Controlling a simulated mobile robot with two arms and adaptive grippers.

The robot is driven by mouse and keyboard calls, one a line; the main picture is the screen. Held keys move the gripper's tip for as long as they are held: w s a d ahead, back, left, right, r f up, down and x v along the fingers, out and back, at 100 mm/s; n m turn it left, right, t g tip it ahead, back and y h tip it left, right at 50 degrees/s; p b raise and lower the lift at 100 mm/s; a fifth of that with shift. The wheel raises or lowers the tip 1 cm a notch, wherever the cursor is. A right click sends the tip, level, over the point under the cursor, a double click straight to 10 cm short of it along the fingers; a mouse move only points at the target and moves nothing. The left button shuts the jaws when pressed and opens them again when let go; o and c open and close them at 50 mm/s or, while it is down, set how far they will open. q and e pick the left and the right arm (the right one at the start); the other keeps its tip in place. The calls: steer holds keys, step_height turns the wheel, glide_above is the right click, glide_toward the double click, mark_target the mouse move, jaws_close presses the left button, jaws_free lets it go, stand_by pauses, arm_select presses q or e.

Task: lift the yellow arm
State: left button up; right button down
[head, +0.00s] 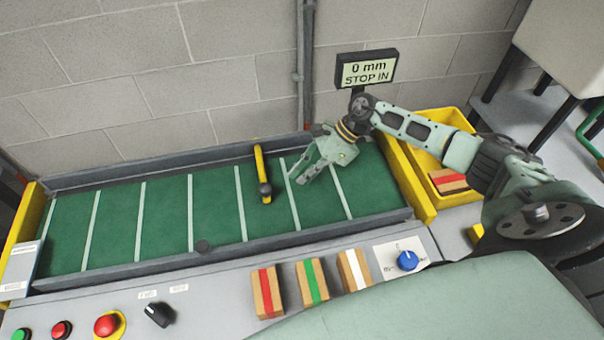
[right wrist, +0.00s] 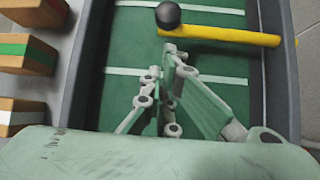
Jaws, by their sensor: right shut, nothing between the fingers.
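The yellow arm (head: 259,162) reaches from the back rail out over the green belt (head: 215,200) and has a black ball (head: 265,188) near its front end. In the right wrist view, the yellow arm (right wrist: 225,36) crosses the upper part, with the black ball (right wrist: 168,15) at its left end. My right gripper (head: 297,180) is over the belt, just right of the yellow arm and apart from it. In the right wrist view its fingers (right wrist: 170,55) are together and empty, below the arm in the picture. My left gripper is not in view.
A display (head: 367,69) behind the belt reads "0 mm STOP IN". Blocks with red (head: 266,291), green (head: 312,282) and white (head: 354,270) stripes stand on the front panel beside a blue knob (head: 407,260). A yellow bin (head: 440,117) is at right.

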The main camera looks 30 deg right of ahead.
steer(key=p+x, duration=0.2)
steer(key=x, duration=0.4)
steer(key=shift+a+f, duration=0.2)
steer(key=shift+a, duration=0.15)
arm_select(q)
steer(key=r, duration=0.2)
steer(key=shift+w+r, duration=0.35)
arm_select(e)
steer(key=shift+a+f, duration=0.15)
steer(key=shift+f, duration=0.2)
